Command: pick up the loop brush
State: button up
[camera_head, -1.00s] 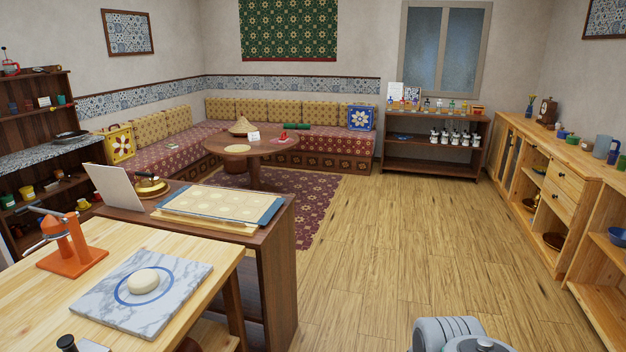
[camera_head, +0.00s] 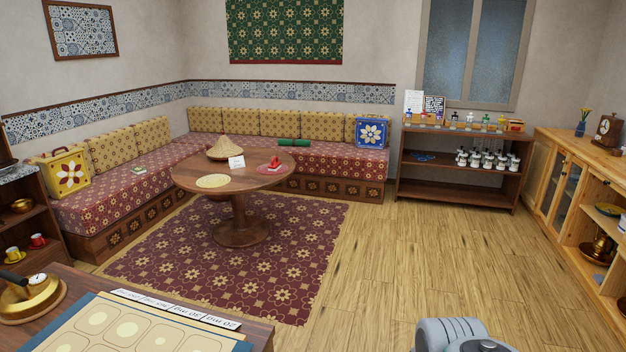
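I cannot make out a loop brush anywhere in the head view; many items on the shelves and the round table are too small to tell. My gripper is not in view. Only grey rounded parts of my own arm show at the bottom edge, right of centre. A small red item (camera_head: 275,163) lies on the round table (camera_head: 205,169), but I cannot tell what it is.
A dark shelf (camera_head: 455,192) with bottles and white jars stands at the back. A wooden cabinet (camera_head: 563,200) lines the right wall. A counter with a mould tray (camera_head: 120,335) is near left. The middle floor is clear.

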aim_at(275, 166)
jog(key=i, duration=8.2)
jog(key=u, duration=5.25)
jog(key=i, duration=0.5)
